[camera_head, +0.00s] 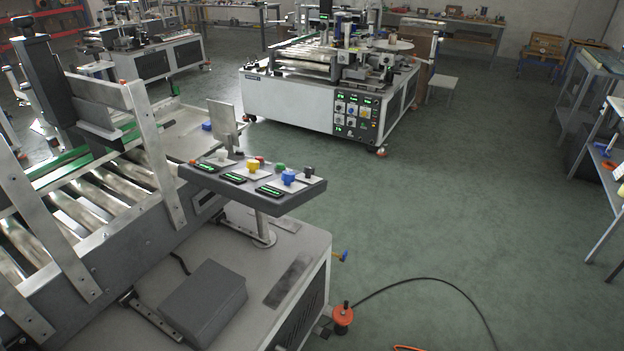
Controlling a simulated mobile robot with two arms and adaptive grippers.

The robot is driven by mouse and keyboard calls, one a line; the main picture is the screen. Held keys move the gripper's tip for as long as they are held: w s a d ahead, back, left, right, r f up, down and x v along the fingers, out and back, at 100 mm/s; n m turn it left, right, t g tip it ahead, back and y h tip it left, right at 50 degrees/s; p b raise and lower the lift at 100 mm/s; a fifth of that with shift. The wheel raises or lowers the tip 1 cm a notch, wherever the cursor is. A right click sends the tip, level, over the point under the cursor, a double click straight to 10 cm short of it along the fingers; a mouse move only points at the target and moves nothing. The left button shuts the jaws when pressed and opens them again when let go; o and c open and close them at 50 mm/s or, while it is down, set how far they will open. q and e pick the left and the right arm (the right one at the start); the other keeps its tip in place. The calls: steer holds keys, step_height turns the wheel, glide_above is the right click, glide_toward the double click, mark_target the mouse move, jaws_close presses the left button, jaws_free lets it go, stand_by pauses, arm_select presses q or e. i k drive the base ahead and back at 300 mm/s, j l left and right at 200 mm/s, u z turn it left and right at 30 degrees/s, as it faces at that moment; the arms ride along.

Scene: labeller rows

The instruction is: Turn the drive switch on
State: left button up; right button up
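A grey control panel (255,186) stands on a post on the near labelling machine. It carries a yellow knob (253,166), a blue knob (288,177), a black knob or switch (308,172), a green button (280,168) and several lit green displays. A second control panel (356,115) with several knobs and lit displays is on the front of the labelling machine farther back. The labels are too small to read, so I cannot tell which control is the drive switch or how it is set. Neither of my grippers is in view.
The near machine (300,248) with its roller conveyor (85,205) fills the left. A black cable (420,280) lies on the floor by an orange foot (342,318). Shelves and benches (590,120) line the right. The green floor in the middle is open.

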mark_target(308, 170)
steer(key=u, duration=0.7)
steer(key=i+l+u, duration=0.15)
steer(key=l+u, duration=1.05)
steer(key=i+l, duration=0.05)
steer(key=l, duration=0.05)
